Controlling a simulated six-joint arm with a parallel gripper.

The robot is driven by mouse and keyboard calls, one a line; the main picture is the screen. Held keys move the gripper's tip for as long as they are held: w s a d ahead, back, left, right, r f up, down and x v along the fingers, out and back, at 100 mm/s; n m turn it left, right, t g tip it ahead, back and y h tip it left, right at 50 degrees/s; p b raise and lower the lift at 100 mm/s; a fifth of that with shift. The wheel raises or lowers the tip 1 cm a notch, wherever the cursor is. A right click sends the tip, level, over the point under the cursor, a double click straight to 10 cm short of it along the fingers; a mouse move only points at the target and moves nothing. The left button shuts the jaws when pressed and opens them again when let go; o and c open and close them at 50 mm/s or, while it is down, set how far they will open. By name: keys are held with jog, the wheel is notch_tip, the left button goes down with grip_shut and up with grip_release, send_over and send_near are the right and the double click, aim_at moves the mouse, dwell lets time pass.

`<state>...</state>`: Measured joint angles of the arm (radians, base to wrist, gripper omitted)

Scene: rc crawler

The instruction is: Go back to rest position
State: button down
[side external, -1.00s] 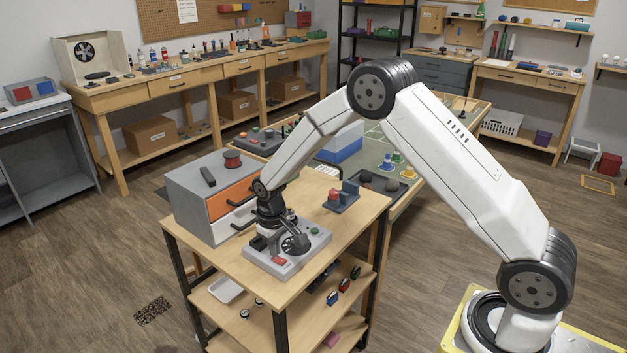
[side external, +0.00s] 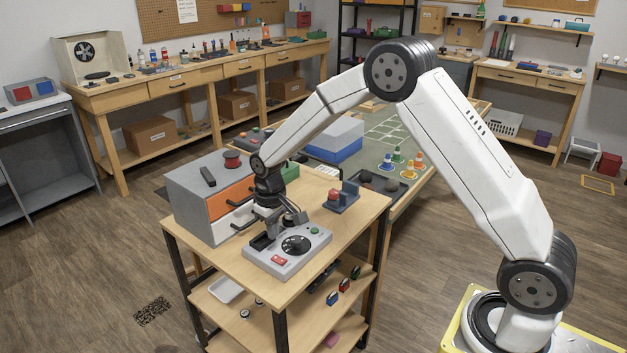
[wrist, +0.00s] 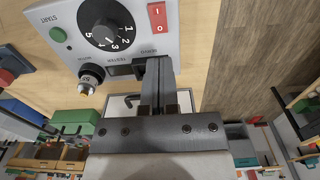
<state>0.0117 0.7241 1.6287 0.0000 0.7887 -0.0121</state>
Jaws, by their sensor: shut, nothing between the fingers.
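My gripper (side external: 289,213) is shut and empty. It hangs above the back part of the grey servo tester (side external: 289,250) on the wooden cart top. The tester has a black dial, a red switch and a green button. In the wrist view, my gripper's fingers (wrist: 157,75) are together, pointing at the edge of the tester (wrist: 135,30) beside its dial (wrist: 106,28). A small knob or jack (wrist: 91,76) with an orange tip stands beside the dial there. Whether the fingers touch the tester is not clear.
A grey drawer cabinet (side external: 195,190) with orange and white drawers stands close to my gripper on the left. A small blue stand with a red button (side external: 341,198) is on the cart's right. The front of the cart top (side external: 225,262) is bare.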

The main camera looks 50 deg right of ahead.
jog(key=shift+r, duration=0.25)
jog(key=shift+s+r, duration=0.25)
jog(key=shift+s, duration=0.15)
jog(key=s+r+t, duration=0.1)
jog(key=s+r, duration=0.1)
jog(key=s, duration=0.8)
jog(key=s+r+t, duration=0.1)
jog(key=s+r, duration=0.1)
jog(key=s, duration=0.8)
jog(key=shift+s+a+r+t, duration=0.15)
jog(key=shift+s+a+t, duration=0.15)
